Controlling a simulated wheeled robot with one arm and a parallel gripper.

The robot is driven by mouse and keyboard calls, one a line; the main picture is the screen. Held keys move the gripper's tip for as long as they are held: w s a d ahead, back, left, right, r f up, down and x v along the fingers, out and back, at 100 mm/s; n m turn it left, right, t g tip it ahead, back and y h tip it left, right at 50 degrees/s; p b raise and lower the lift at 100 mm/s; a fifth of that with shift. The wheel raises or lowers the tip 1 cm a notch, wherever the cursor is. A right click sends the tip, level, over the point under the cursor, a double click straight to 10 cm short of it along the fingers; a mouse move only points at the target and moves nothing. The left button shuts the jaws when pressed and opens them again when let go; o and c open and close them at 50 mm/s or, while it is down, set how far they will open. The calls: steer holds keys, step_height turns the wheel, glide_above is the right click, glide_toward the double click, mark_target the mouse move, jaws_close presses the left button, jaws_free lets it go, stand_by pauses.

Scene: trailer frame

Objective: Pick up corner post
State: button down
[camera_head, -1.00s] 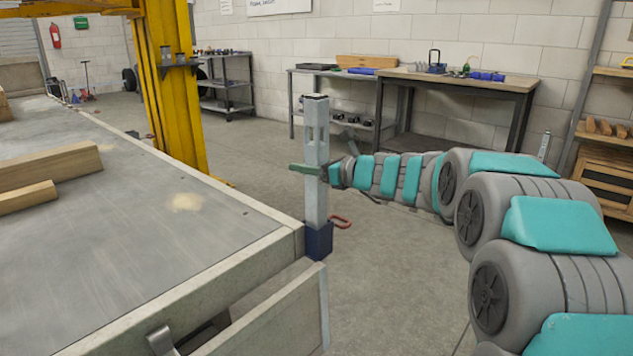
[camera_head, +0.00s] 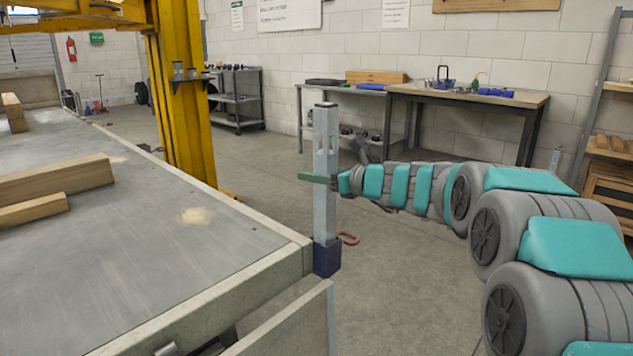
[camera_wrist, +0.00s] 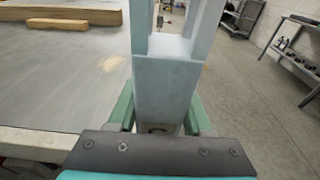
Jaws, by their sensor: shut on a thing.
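The corner post (camera_head: 326,215) is a grey square metal post with slots near its top. It stands upright at the trailer bed's near corner, its lower end in a dark blue socket (camera_head: 327,258). My gripper (camera_head: 318,178) has green fingers and reaches the post from the right, shut on it a little below the slots. In the wrist view the post (camera_wrist: 165,90) fills the middle, with a green finger of my gripper (camera_wrist: 158,118) on each side. The post's bottom end is hidden inside the socket.
The trailer bed (camera_head: 130,265) carries wooden beams (camera_head: 60,180) at left. A yellow lift column (camera_head: 185,100) stands behind it. A red hook-shaped piece (camera_head: 349,238) shows beside the socket. Workbenches (camera_head: 465,95) line the back wall; open floor lies between.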

mark_target(327, 103)
step_height(327, 103, up, 16)
steer(key=shift+r+p, duration=0.1)
steer(key=shift+p, duration=0.7)
